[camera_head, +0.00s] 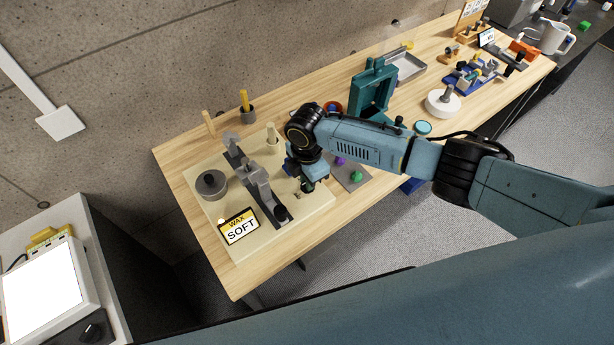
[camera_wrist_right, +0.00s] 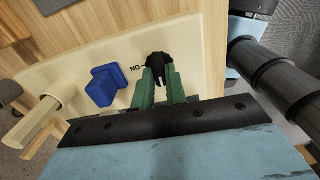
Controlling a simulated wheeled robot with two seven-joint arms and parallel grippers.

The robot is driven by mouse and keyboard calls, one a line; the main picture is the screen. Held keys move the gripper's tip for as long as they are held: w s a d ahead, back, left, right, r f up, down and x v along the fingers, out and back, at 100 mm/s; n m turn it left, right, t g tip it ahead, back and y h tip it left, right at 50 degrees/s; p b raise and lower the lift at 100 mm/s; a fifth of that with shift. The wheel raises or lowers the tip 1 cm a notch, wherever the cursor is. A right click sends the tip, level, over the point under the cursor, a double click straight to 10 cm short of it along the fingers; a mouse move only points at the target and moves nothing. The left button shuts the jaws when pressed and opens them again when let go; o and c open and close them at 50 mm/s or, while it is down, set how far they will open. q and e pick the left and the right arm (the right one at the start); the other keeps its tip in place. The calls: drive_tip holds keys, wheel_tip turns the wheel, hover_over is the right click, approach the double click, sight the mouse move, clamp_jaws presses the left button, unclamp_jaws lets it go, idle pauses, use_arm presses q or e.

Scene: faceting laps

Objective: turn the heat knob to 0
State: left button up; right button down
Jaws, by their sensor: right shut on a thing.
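My right gripper (camera_head: 307,187) is over the right part of the cream board (camera_head: 313,218) on the bench. In the right wrist view, its green fingers (camera_wrist_right: 159,82) are shut on a small black knob (camera_wrist_right: 157,60). The knob's tip shows beyond the fingers, and the rest of it is hidden. Dark letters reading "NO" stand on the board just left of it. No 0 mark is legible. In the head view I cannot make out the knob clearly under the gripper. My left gripper is not in view.
A blue block (camera_wrist_right: 103,85) and a cream post (camera_wrist_right: 42,120) stand close to the gripper. The board also bears a grey lidded pot (camera_head: 211,186), a grey fixture (camera_head: 257,180) and a "WAX SOFT" sign (camera_head: 239,227). A teal frame (camera_head: 372,88) stands farther back.

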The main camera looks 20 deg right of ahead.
drive_tip(key=shift+n, duration=0.3)
idle(0.4)
drive_tip(key=c, duration=1.4)
unclamp_jaws()
drive_tip(key=shift+c, duration=0.2)
wheel_tip(320, 180, up, 14)
drive_tip(key=shift+f+p, duration=0.25)
drive_tip(key=shift+p, duration=0.05)
